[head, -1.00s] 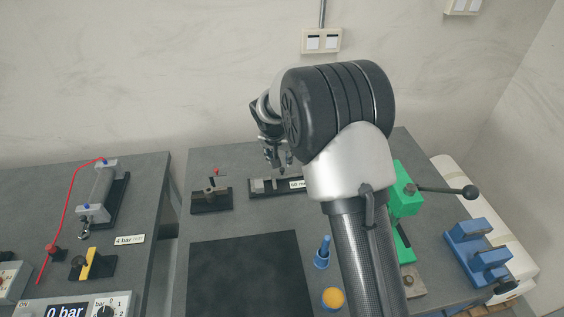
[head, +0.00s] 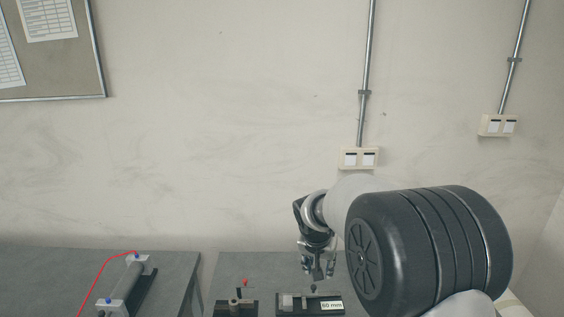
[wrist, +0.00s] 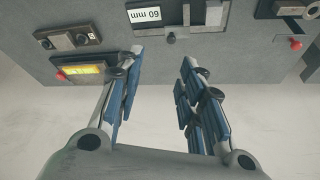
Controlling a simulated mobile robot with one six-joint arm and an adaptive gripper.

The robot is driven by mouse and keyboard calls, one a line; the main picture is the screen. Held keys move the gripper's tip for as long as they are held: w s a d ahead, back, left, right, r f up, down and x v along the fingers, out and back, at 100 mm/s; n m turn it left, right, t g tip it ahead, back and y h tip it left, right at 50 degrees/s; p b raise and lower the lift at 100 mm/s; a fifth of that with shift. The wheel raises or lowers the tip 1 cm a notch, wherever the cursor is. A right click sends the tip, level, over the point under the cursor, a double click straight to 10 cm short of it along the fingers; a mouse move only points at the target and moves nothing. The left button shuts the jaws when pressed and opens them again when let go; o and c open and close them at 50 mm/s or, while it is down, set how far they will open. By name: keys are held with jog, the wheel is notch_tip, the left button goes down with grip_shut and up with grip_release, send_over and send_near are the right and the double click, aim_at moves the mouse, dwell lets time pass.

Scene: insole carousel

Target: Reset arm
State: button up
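My gripper (head: 318,272) hangs pointing down in the head view, near the back edge of the right-hand table. In the wrist view its blue-padded fingers (wrist: 157,75) stand apart with nothing between them, so it is open and empty. My arm's large dark joint fills the lower right of the head view and hides the table behind it. A fixture labelled 60 mm (head: 310,305) lies just below the gripper in the head view. It also shows upside down at the top of the wrist view (wrist: 172,37).
A small holder with a red knob (head: 236,307) stands left of the labelled fixture. A cylinder with a red hose (head: 130,287) lies on the left table (head: 60,268). A gap separates the tables. Wall sockets (head: 360,158) and a notice board (head: 50,50) are on the wall.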

jog(key=s+d+r+n, duration=0.1)
jog(key=s+d+r, duration=0.1)
jog(key=s+r, duration=0.55)
jog(key=s+d+r+n, duration=0.1)
jog(key=s+r, duration=0.4)
jog(key=s, duration=0.6)
jog(key=s+f+n+y, duration=0.1)
jog(key=s+n, duration=0.1)
jog(key=s, duration=1.6)
jog(key=shift+s+f+t+y, duration=0.15)
jog(key=shift+s+t+y, duration=0.1)
jog(key=shift+t+y, duration=0.05)
